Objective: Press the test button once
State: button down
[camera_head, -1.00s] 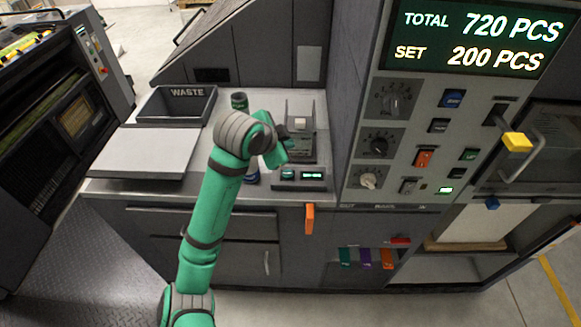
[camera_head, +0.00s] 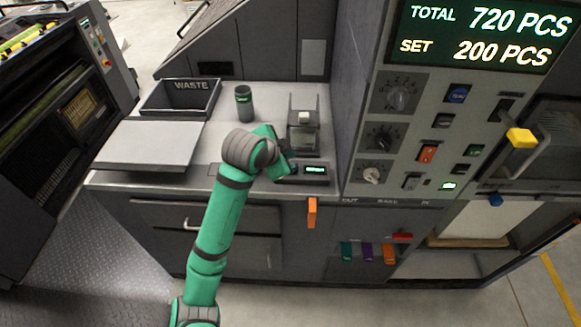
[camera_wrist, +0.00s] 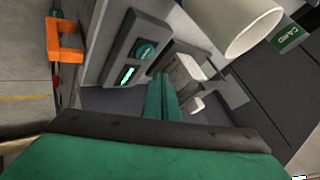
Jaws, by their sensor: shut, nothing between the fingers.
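A small grey control box (camera_head: 318,182) with a lit green display (camera_head: 314,169) sits at the front of the counter. In the head view my gripper (camera_head: 288,168) is at the left end of the box and hides the button. I cannot tell if it touches the box.
A small stand with a white-topped part (camera_head: 304,118) is just behind the box. A dark can (camera_head: 244,106) stands left of it, near the waste bin (camera_head: 150,108). An orange handle (camera_head: 312,212) hangs at the front edge.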

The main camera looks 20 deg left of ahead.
jog(key=shift+f, duration=1.35)
jog(key=shift+f, duration=0.15)
dwell(1.0)
jog(key=shift+f, duration=0.3)
jog(key=shift+f, duration=0.45)
dwell(0.8)
jog(key=shift+r, duration=0.9)
jog(key=shift+r, duration=0.1)
jog(key=shift+r, duration=2.4)
jog(key=shift+a, duration=0.1)
